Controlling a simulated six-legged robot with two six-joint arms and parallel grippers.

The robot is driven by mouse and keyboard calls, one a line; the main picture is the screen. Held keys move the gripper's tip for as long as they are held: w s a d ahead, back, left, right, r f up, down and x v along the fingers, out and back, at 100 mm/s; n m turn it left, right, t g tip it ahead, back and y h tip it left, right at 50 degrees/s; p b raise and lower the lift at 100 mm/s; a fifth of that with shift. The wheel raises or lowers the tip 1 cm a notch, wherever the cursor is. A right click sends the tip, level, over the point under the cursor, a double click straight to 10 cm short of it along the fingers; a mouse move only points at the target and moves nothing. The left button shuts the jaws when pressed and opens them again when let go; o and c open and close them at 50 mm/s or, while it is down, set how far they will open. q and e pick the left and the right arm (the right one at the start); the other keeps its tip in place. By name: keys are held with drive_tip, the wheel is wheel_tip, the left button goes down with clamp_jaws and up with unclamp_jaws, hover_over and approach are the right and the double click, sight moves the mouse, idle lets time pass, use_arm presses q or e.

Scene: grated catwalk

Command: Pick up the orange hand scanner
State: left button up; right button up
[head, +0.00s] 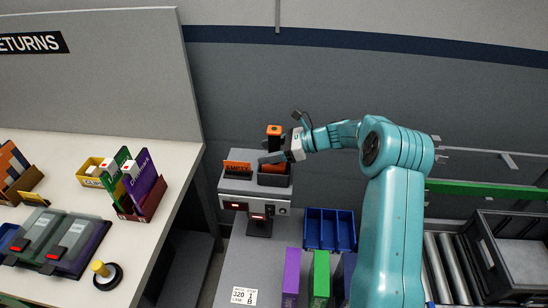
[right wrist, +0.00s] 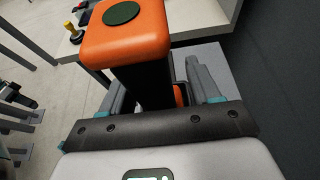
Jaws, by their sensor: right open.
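The orange hand scanner (head: 274,130) stands upright in a dark holder (head: 274,179) on a grey stand, its orange head on top and its dark body below. In the right wrist view its orange head (right wrist: 125,32) with a dark green round patch is close to the camera. My right gripper (head: 272,158) reaches in from the right at the scanner's body, below the head. It is open; in the right wrist view its fingers (right wrist: 160,95) show on either side of the dark body. The lower body is partly hidden. My left gripper is not in view.
An orange card marked EMPTY (head: 237,168) sits left of the scanner on the stand. A blue bin (head: 330,230) and purple and green upright items (head: 320,275) stand in front. A white counter (head: 60,150) with boxes is left; a roller conveyor (head: 455,265) is right.

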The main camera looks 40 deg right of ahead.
drive_tip(key=shift+w+a, duration=0.15)
drive_tip(key=shift+a, duration=0.15)
drive_tip(key=shift+r, duration=0.1)
drive_tip(key=shift+s, duration=0.2)
drive_tip(key=shift+d, duration=0.15)
drive_tip(key=c, duration=0.4)
drive_tip(key=shift+w, duration=0.15)
drive_tip(key=c, duration=0.5)
clamp_jaws()
